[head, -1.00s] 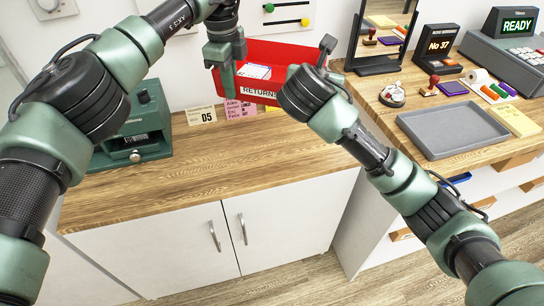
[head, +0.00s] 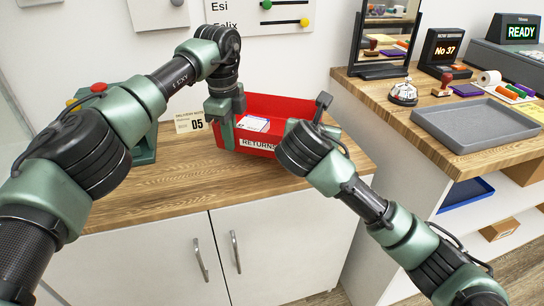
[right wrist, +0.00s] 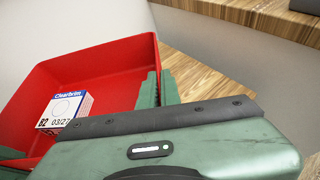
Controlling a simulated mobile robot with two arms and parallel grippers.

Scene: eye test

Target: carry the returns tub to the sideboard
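The red returns tub (head: 290,108) is over the back right part of the wood-topped sideboard (head: 150,192), with its label facing me. I cannot tell whether its base touches the top. A white and blue box (head: 254,123) lies in it; the box also shows in the right wrist view (right wrist: 64,110). My left gripper (head: 228,122) is shut on the tub's left wall. My right gripper (right wrist: 159,89) is shut on the tub's other end, its green fingers either side of the red rim. My right forearm hides part of the tub's right side in the head view.
A number 05 card (head: 190,121) stands left of the tub. A green device is mostly hidden behind my left arm. To the right, a higher counter carries a grey tray (head: 478,125), a bell (head: 403,93) and a mirror (head: 386,35). The sideboard's front is clear.

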